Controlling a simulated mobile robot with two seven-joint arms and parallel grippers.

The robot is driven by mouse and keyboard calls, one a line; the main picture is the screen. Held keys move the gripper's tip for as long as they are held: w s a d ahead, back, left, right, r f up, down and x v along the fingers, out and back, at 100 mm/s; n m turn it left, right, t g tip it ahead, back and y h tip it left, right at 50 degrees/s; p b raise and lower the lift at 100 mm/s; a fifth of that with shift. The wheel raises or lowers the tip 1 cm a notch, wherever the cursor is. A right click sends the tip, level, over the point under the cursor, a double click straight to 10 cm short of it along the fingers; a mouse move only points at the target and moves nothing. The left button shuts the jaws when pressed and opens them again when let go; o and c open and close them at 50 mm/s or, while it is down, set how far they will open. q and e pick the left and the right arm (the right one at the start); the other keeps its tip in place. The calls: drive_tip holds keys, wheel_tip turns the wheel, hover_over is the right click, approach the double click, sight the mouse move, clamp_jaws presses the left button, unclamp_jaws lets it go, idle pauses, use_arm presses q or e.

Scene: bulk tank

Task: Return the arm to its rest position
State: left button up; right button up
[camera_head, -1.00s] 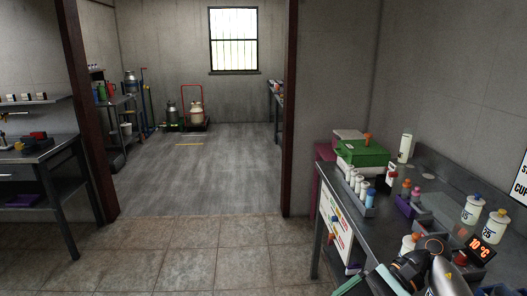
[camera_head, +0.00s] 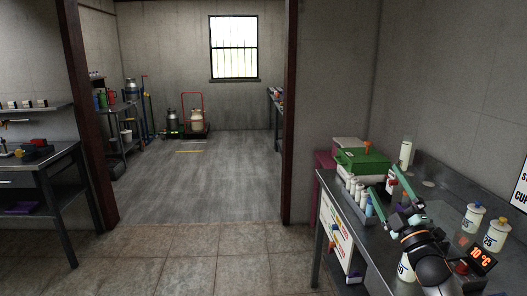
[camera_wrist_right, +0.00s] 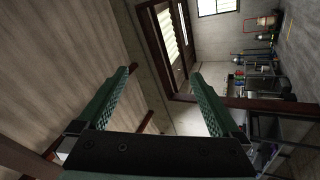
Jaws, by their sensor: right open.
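My right gripper (camera_head: 384,180) is over the metal bench (camera_head: 345,262) on the right in the head view. Its two green fingers are spread and point up and away from me. In the right wrist view the gripper (camera_wrist_right: 163,70) is open, with nothing between the fingers; beyond them are only wall, window and far room. My right arm covers part of the bench and some things on it. My left gripper is out of view.
Near the right arm are a green box (camera_head: 362,161), a rack of white bottles (camera_head: 355,188), white jars (camera_head: 473,218) and a display reading 10 °C (camera_head: 482,260). A white canister (camera_head: 406,152) stands behind. The floor (camera_head: 200,255) left of the bench is clear.

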drive_tip(key=w+d+f+m+g+h, duration=0.2)
drive_tip(key=d+f+m+g+h, duration=0.4)
drive_tip(key=f+m, duration=0.65)
drive_tip(key=s+a+f+g+y, duration=0.15)
drive_tip(key=s+a+f, duration=0.35)
drive_tip(key=f, duration=0.5)
drive_tip(key=s+a+f+g, duration=0.2)
drive_tip(key=s+a+f, duration=0.2)
drive_tip(key=s+f, duration=0.3)
drive_tip(key=s+a+f+m+g+y, duration=0.1)
drive_tip(key=s+a+f, duration=0.4)
drive_tip(key=s, duration=1.2)
drive_tip(key=s+a+f+g+y, duration=0.1)
drive_tip(key=s+a+f+g, duration=0.2)
drive_tip(key=s+f, duration=0.6)
drive_tip(key=s+a, duration=0.2)
drive_tip(key=shift+s+m, duration=0.35)
drive_tip(key=shift+s, duration=0.05)
drive_tip(key=shift+y, duration=0.25)
